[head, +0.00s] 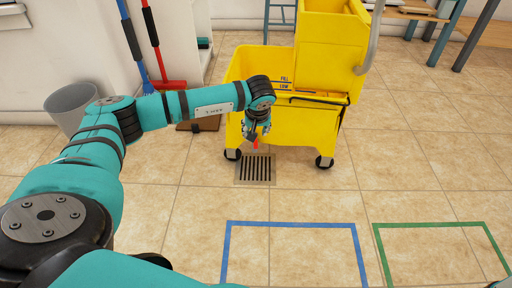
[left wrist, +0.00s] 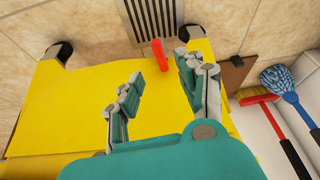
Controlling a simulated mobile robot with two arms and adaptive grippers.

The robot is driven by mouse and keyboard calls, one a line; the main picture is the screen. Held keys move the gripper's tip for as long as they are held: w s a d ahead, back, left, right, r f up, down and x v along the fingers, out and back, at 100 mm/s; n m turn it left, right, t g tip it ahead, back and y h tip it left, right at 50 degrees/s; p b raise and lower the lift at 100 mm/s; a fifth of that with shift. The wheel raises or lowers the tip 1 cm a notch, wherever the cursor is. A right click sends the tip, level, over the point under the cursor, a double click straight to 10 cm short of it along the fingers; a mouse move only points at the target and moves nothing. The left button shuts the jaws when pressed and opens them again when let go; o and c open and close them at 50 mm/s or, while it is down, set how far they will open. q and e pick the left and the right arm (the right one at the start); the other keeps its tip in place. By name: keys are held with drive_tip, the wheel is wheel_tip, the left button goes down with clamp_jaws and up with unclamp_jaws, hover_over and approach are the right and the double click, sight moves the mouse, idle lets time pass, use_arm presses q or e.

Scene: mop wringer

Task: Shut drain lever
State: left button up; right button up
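The yellow mop bucket (head: 312,125) stands on casters on the tiled floor. A small red lever (head: 256,143) shows low on its front side, above the floor drain. It also shows in the left wrist view (left wrist: 159,54), sticking out past the bucket's edge toward the drain grate. My left gripper (head: 257,129) is in front of the bucket, at the lever. In the left wrist view its two fingers (left wrist: 160,80) are apart, with the red lever just beyond and between the tips. I cannot tell whether they touch it. My right gripper is not in view.
The floor drain grate (head: 256,168) lies just before the bucket. Blue (head: 290,224) and green (head: 428,225) taped outlines mark clear floor in front. A grey bin (head: 68,106), a red broom (head: 169,85) and a blue mop (head: 147,86) stand at the left.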

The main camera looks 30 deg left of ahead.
sight(256, 142)
use_arm(q)
drive_tip(key=b+x, duration=0.4)
drive_tip(key=x, duration=0.4)
drive_tip(key=shift+r, duration=0.1)
drive_tip(key=shift+c, duration=0.3)
clamp_jaws()
